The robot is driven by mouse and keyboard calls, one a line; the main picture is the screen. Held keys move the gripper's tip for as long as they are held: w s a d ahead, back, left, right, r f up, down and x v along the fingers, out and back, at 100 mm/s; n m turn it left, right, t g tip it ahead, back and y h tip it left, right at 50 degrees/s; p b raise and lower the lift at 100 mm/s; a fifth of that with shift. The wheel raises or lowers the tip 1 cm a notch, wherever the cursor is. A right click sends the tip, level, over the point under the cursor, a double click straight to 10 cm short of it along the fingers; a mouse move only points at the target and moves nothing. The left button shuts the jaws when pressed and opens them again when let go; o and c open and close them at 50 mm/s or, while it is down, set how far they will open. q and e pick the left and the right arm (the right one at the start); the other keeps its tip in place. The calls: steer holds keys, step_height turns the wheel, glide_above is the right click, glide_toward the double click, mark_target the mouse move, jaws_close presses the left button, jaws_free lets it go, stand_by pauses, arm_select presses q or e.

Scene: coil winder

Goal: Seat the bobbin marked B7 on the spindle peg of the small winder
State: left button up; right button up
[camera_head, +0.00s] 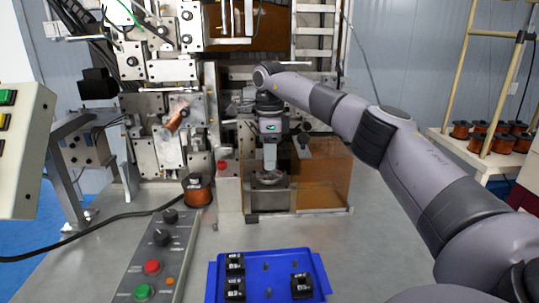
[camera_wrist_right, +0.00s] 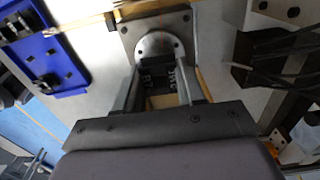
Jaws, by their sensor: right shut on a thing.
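My right gripper (camera_head: 270,165) points down over the small winder (camera_head: 268,193), between its metal block and the amber panel. In the right wrist view, the gripper (camera_wrist_right: 157,84) is shut on a black bobbin (camera_wrist_right: 158,75) with white marks that I cannot read for certain. The bobbin overlaps a round silver plate (camera_wrist_right: 158,43) on a dark square base. The spindle peg is hidden, and I cannot tell whether the bobbin is on it or above it. In the head view the held bobbin cannot be made out. My left gripper is out of view.
A blue tray (camera_head: 212,283) with several black bobbins and bare pegs stands at the front. A control strip (camera_head: 150,262) with buttons lies left of it. A copper coil (camera_head: 198,189) stands near the winder. The amber panel (camera_head: 322,182) is close on the gripper's right.

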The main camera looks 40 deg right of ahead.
steer(key=shift+f, duration=0.45)
stand_by(0.5)
steer(key=shift+f, duration=0.65)
steer(key=o, duration=1.1)
steer(key=shift+w, duration=0.1)
steer(key=shift+r, duration=3.6)
